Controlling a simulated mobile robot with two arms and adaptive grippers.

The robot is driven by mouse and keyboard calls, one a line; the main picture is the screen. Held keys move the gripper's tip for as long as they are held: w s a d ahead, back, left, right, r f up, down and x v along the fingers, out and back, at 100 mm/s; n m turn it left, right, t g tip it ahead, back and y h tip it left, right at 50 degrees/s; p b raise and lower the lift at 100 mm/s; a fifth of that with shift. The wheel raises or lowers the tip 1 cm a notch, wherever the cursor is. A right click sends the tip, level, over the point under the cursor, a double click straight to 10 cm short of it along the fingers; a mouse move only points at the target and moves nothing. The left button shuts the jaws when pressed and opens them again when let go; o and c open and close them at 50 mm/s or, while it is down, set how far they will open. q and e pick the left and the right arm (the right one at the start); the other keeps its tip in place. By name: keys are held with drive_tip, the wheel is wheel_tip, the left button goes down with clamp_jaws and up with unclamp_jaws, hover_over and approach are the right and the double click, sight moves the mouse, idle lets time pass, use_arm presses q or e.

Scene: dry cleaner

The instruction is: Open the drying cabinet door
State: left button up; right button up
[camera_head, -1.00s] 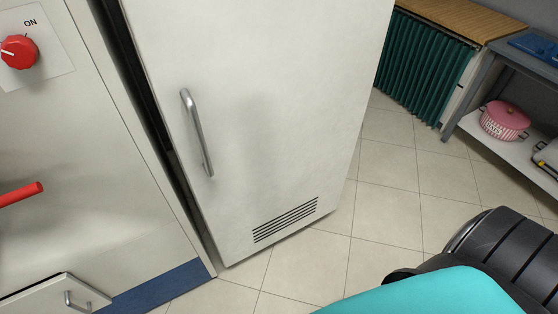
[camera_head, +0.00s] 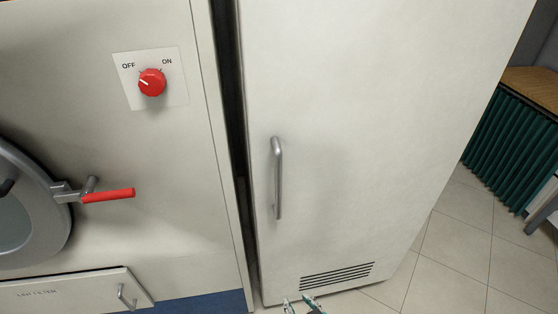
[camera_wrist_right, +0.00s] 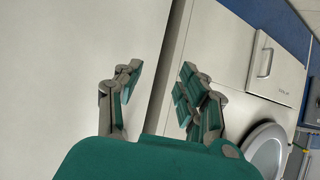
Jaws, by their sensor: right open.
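The drying cabinet door (camera_head: 360,130) is a tall off-white panel and looks closed. Its vertical metal handle (camera_head: 278,180) is near the door's left edge. My right gripper (camera_head: 304,304) shows only its fingertips at the bottom edge of the head view, below the handle and in front of the door's lower part. In the right wrist view my right gripper (camera_wrist_right: 160,78) is open with nothing between its green-padded fingers. The pale panel on the left there seems to be the cabinet; its handle is not seen in that view. My left gripper is out of view.
A machine left of the cabinet has a red OFF/ON knob (camera_head: 152,82), a round door with a red lever (camera_head: 108,195) and a low filter hatch (camera_head: 75,290). A dark narrow gap separates it from the cabinet. Tiled floor (camera_head: 455,250) is clear at right, before a green-curtained table.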

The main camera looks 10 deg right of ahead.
wheel_tip(320, 180, up, 18)
drive_tip(key=w+t, duration=0.3)
drive_tip(key=t, duration=0.1)
drive_tip(key=t+p, duration=0.2)
approach(280, 169)
drive_tip(key=w+p, duration=0.1)
drive_tip(key=w, duration=0.2)
drive_tip(key=w+a, duration=0.1)
drive_tip(key=w, duration=0.3)
drive_tip(key=w+a+p, duration=0.1)
drive_tip(key=w, duration=0.2)
drive_tip(key=shift+w+f+p, duration=0.2)
drive_tip(key=shift+w+p, duration=0.15)
drive_tip(key=shift+w, duration=0.05)
clamp_jaws()
